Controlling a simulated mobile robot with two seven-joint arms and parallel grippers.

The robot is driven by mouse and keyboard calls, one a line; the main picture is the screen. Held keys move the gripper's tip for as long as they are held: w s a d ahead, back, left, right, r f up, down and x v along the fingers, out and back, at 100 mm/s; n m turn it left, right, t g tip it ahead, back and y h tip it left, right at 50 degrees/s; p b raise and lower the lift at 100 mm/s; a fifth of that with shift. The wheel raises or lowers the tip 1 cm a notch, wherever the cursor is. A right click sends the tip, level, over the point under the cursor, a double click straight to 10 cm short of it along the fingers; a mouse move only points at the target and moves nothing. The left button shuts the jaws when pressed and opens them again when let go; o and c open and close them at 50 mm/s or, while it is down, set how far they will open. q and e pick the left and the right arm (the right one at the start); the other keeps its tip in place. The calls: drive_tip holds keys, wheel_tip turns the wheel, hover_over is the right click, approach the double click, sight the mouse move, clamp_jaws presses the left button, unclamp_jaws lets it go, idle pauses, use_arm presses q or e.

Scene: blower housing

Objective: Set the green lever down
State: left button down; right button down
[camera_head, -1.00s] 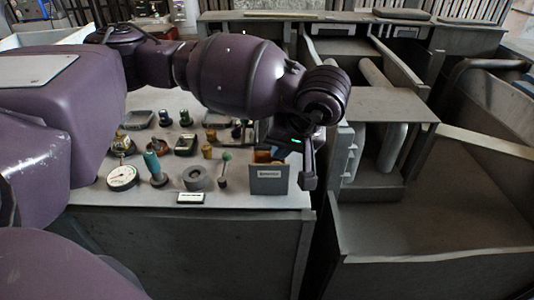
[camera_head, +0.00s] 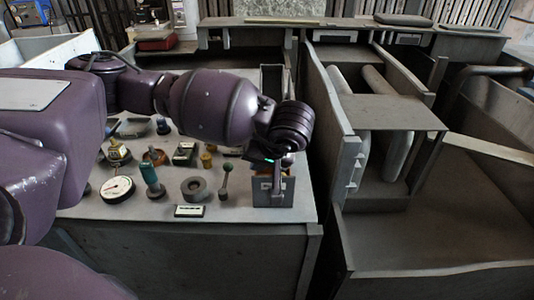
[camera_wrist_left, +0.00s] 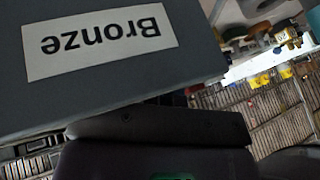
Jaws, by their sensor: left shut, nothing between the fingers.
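A second upright piece with a teal handle (camera_head: 149,174) stands further left; I cannot tell which of the two the task names. My left gripper (camera_head: 277,188) is shut and empty, pointing down in front of the grey box (camera_head: 261,195) at the table's right end. In the left wrist view the box's label (camera_wrist_left: 100,40) reads "Bronze", upside down and very close. I cannot tell whether the gripper touches the box. My right gripper is not in view.
A dial gauge (camera_head: 117,188), a grey ring (camera_head: 194,188) and a small label plate (camera_head: 189,211) lie on the table (camera_head: 240,212), with several other parts behind. Right of the table stands a grey metal bin (camera_head: 440,230).

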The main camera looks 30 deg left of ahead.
sight(226, 180)
use_arm(q)
drive_tip(key=a, duration=0.1)
drive_tip(key=s+a, duration=0.1)
drive_tip(key=a+f, duration=0.1)
drive_tip(key=shift+s, duration=0.15)
drive_tip(key=shift+s+a, duration=0.1)
drive_tip(key=shift+a, duration=0.35)
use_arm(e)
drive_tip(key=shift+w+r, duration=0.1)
use_arm(q)
drive_tip(key=shift+a+f, duration=0.1)
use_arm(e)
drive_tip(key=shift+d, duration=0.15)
